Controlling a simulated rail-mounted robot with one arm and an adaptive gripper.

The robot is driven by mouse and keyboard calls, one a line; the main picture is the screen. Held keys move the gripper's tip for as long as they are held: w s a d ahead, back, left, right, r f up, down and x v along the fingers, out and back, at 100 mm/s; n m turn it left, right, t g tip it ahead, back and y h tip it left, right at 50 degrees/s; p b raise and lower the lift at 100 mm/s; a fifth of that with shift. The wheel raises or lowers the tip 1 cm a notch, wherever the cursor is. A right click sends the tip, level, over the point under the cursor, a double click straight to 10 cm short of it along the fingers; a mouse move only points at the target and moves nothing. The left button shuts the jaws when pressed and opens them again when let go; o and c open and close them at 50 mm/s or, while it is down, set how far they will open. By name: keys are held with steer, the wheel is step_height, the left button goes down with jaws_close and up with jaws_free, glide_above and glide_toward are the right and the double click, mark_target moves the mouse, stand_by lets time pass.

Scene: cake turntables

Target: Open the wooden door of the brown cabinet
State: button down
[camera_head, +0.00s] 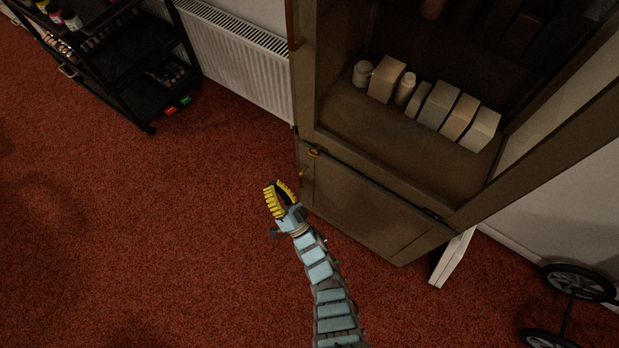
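The brown cabinet (308,75) stands at the upper right, seen from above. Its lower wooden door (365,208) looks shut, with a small yellowish fitting (315,152) at its upper left corner. Another small yellowish spot shows lower on the left edge. My gripper (277,185) has yellow ribbed fingers and is over the carpet, just left of the door's left edge. Its fingers are spread apart with nothing visible between them. I cannot tell whether it touches the cabinet.
Several pale boxes and bottles (437,105) stand on the open shelf above the door. A white radiator (238,60) is behind, left of the cabinet. A black cart (128,65) stands at the upper left. Black wheels (578,283) and a white panel (452,259) are at right. Red carpet (130,230) is clear at left.

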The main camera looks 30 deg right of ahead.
steer(key=d+f+m+g+h+b, duration=0.1)
steer(key=d+f+m+g+h, duration=0.15)
steer(key=d+f+m, duration=0.6)
steer(key=m+g+h+b, duration=0.2)
steer(key=m+g, duration=0.2)
steer(key=m, duration=0.1)
glide_toward(301, 180)
steer(key=d, duration=0.3)
steer(key=shift+n, duration=0.25)
steer(key=w+b, duration=0.1)
steer(key=w, duration=0.2)
steer(key=w+d+b, duration=0.1)
steer(key=w, duration=0.2)
steer(key=w+b, duration=0.1)
steer(key=w, duration=0.2)
steer(key=shift+w+d+f, duration=0.1)
steer(key=shift+w+d, duration=0.1)
steer(key=shift+w, duration=0.15)
steer(key=shift+s+a+y, duration=0.2)
steer(key=shift+a+y, duration=0.1)
steer(key=shift+y, duration=0.05)
steer(key=shift+a, duration=0.2)
steer(key=shift+s+a+n+y, duration=0.4)
steer(key=shift+s+a+y, duration=0.15)
steer(key=shift+a, duration=0.45)
